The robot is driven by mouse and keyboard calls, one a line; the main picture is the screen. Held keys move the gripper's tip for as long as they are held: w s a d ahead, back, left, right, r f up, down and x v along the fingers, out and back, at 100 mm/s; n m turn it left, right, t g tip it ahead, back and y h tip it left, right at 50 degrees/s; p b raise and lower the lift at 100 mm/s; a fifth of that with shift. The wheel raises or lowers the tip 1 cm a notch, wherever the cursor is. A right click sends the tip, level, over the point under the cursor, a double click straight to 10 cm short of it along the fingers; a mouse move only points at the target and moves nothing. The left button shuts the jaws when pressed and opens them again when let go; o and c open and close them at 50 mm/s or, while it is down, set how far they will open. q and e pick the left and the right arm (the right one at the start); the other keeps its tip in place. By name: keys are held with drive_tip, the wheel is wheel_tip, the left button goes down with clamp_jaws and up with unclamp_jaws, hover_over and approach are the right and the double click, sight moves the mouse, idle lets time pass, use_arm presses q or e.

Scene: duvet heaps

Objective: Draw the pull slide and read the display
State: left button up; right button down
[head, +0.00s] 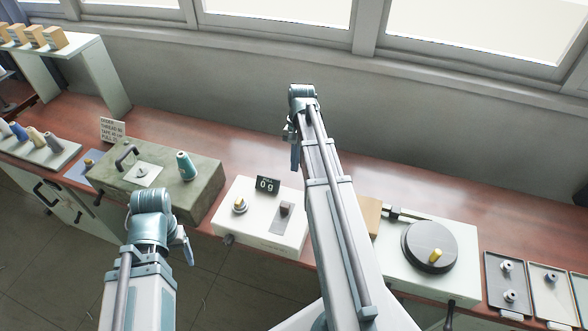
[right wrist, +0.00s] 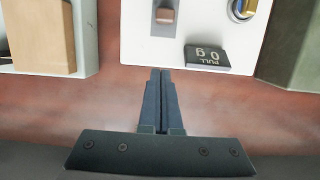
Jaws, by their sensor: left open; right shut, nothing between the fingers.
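A white box (head: 262,226) on the bench carries a small dark display (head: 267,185) reading "PULL 09". A brown slide block (head: 286,208) sits in its top, with a yellow-topped knob (head: 240,204) to the left. In the right wrist view the display (right wrist: 208,58) is upside down and the brown block (right wrist: 166,12) is at the top edge. My right gripper (right wrist: 161,72) is shut and empty, its tips by the box's back edge beside the display, apart from the block. My left gripper (head: 188,255) is open and empty, in front of the green case; its fingers show only edge-on.
A green case (head: 200,205) with a handle and a teal thread cone (head: 186,166) stands left of the box. A paper sign (head: 112,130) stands behind it. Right of my right arm are a pale unit with a dark turntable (head: 430,247) and small trays (head: 508,284).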

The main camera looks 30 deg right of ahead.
sight(282, 219)
drive_tip(key=b+x, duration=0.8)
drive_tip(key=x, duration=0.1)
drive_tip(key=shift+f+b, duration=0.35)
drive_tip(key=shift+b, duration=0.05)
drive_tip(key=shift+s+a+r+p, duration=0.2)
drive_tip(key=shift+s+a+p, duration=0.05)
drive_tip(key=shift+s+a, duration=0.3)
drive_tip(key=shift+s+a+r+p, duration=0.2)
drive_tip(key=shift+s+a, duration=0.35)
drive_tip(key=shift+a, duration=0.05)
drive_tip(key=shift+s+a, duration=0.2)
drive_tip(key=shift+a, duration=0.15)
drive_tip(key=shift+s+a, duration=0.1)
drive_tip(key=s+a, duration=0.3)
drive_tip(key=a, duration=0.1)
drive_tip(key=shift+s+a, duration=0.15)
drive_tip(key=shift+s, duration=0.2)
drive_tip(key=shift+w, duration=0.1)
